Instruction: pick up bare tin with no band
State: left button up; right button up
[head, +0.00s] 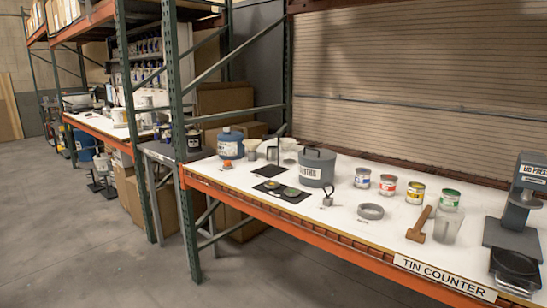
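A row of small tins stands on the white counter: one with a blue band (362,178), one with a red band (387,186), one with a yellow band (415,194) and one with a green band (449,198). A small grey upright object (272,152) stands farther back on the counter, too small to identify. Neither of my grippers is in view.
Open floor (80,240) lies left.

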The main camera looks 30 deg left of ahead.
aim_at(271, 152)
jog(key=i+j, duration=0.65)
jog(key=j, duration=0.2)
